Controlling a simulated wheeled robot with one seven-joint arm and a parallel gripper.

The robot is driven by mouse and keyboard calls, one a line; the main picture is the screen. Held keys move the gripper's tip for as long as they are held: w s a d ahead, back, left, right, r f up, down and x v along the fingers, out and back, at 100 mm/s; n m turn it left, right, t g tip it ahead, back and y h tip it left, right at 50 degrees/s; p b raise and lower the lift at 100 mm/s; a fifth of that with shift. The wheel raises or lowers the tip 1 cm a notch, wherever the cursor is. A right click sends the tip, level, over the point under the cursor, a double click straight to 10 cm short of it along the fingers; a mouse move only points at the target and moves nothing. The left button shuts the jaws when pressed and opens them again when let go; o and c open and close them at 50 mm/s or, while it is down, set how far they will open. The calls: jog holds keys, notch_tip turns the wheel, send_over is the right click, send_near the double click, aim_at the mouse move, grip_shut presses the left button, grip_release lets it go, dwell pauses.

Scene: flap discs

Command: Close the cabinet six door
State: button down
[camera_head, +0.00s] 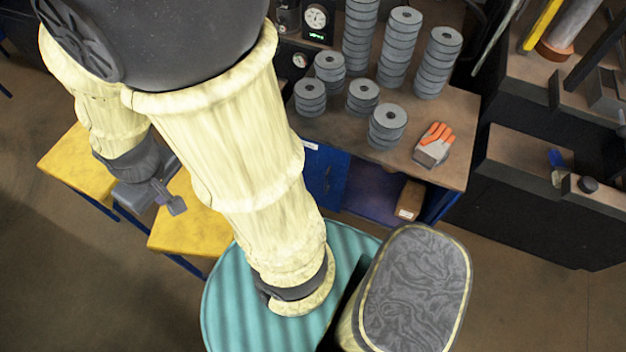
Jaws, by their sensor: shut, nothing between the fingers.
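A blue cabinet stands under the brown workbench. Its blue front panel (326,178) shows to the right of my arm, with a small white label near the top. Right of the panel, an open compartment (368,190) shows a blue-purple inside. No number six can be read, and I cannot tell whether this panel is the door the task names. My gripper (176,204) is at the left, over the yellow stools and well apart from the cabinet. It is shut and empty. My arm hides the cabinet's left part.
A brown box (410,200) sits in the open compartment. Yellow stools (78,166) stand under my gripper. A dark unit (540,215) stands at right.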

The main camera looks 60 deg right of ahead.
jog(key=w+d+f+m+g+b, duration=0.1)
jog(key=d+f+m+g+b, duration=0.1)
jog(key=d+f+m+b, duration=0.5)
jog(key=w+d+f+m+g+b, duration=0.15)
jog(key=d+f+m, duration=0.25)
jog(key=d+f, duration=0.75)
jog(key=s+d+f+m+g+h+b, duration=0.2)
jog(key=d+f+m, duration=0.3)
jog(key=d+f, duration=0.4)
jog(key=s+d+f+m+g+h+b, duration=0.2)
jog(key=s+d+f+m+g+b, duration=0.1)
jog(key=d+f, duration=0.6)
jog(key=shift+s+f+m+b, duration=0.25)
jog(key=shift+s+m+b, duration=0.75)
jog(key=shift+b, duration=0.25)
jog(key=shift+s, duration=0.1)
jog(key=shift+d+f+g, duration=0.1)
jog(key=shift+g, duration=0.15)
